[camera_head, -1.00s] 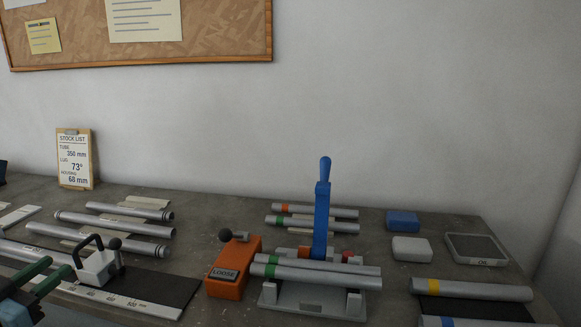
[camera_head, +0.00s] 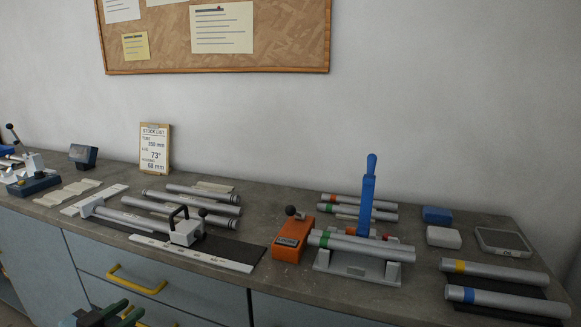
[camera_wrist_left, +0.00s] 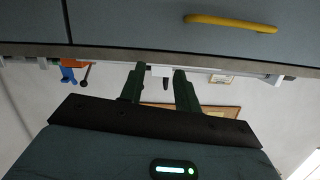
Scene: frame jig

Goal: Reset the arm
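My left gripper (camera_head: 122,308) shows at the bottom left of the head view, in front of the drawers and below the bench top. In the left wrist view its two dark green fingers (camera_wrist_left: 160,84) stand apart with nothing between them, so it is open and empty. That view is upside down, with the bench edge and a yellow drawer handle (camera_wrist_left: 232,22) above the fingers. My right gripper is not in view.
The bench (camera_head: 330,300) holds an orange block (camera_head: 291,240), a fixture with an upright blue lever (camera_head: 367,195), several grey tubes (camera_head: 495,272) and a measuring rail with a black-handled slider (camera_head: 186,231). A yellow handle (camera_head: 137,281) sticks out from the drawers.

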